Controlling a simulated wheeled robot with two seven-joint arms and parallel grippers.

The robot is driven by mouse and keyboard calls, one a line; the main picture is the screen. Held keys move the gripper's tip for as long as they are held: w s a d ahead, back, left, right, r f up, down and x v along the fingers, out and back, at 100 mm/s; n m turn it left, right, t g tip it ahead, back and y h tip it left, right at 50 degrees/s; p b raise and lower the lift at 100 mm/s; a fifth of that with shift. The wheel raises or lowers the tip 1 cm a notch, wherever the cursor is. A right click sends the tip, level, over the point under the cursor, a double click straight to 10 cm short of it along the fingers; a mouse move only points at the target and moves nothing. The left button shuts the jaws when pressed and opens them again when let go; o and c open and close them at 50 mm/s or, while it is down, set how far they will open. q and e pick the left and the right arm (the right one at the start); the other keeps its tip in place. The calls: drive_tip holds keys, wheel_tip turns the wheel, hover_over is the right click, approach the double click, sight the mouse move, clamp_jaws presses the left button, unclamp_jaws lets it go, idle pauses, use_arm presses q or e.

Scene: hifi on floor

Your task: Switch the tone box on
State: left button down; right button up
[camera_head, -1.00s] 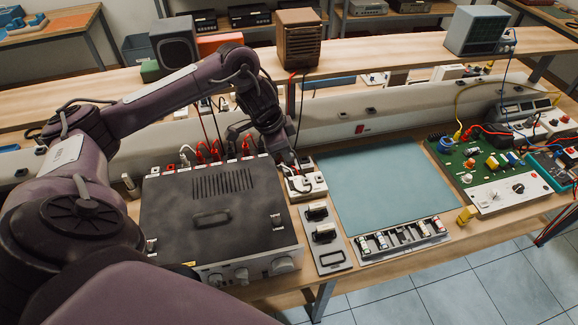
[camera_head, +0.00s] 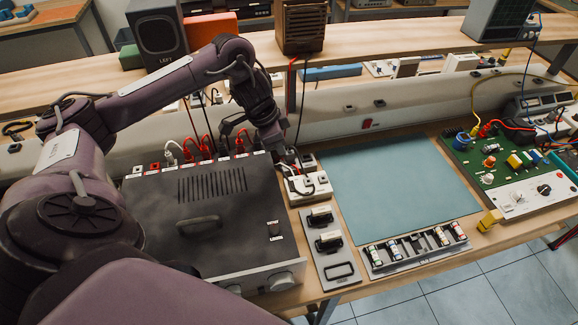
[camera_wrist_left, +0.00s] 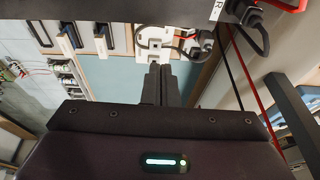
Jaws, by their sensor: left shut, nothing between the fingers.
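A small white box (camera_head: 308,187) with dark leads lies on the bench just right of the big dark amplifier; it may be the tone box, but no label on it is readable. My left gripper (camera_head: 291,163) is shut and empty, pointing down at the rear of this white box. In the left wrist view, the shut fingers (camera_wrist_left: 160,74) point at the near side of the white box (camera_wrist_left: 154,40). I cannot tell whether they touch it. The fingers hide part of the box, and no switch position is clear. My right gripper is not in view.
The dark amplifier (camera_head: 206,222) has red and white plugs along its back. A grey plate (camera_head: 334,268) with black handles, a blue-green mat (camera_head: 398,190) and a green circuit board (camera_head: 478,160) lie to the right. A beige rail (camera_head: 345,120) runs behind.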

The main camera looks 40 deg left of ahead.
use_arm(q)
drive_tip(key=p, duration=0.3)
hover_over(292, 182)
drive_tip(key=f, duration=0.8)
drive_tip(key=s+f, duration=0.1)
drive_tip(key=f, duration=0.3)
drive_tip(key=shift+a, duration=0.2)
drive_tip(key=shift+w+a+f, duration=0.1)
drive_tip(key=shift+f, duration=0.75)
drive_tip(key=shift+w+a+f+h+b, duration=0.15)
drive_tip(key=shift+w+f+h+b, duration=0.05)
drive_tip(key=shift+f+h+b, duration=0.2)
drive_tip(key=shift+f+g, duration=0.15)
drive_tip(key=shift+g, duration=0.15)
drive_tip(key=shift+w+a+f, duration=0.1)
drive_tip(key=shift+w+a, duration=0.1)
drive_tip(key=shift+a, duration=0.05)
drive_tip(key=shift+p, duration=0.3)
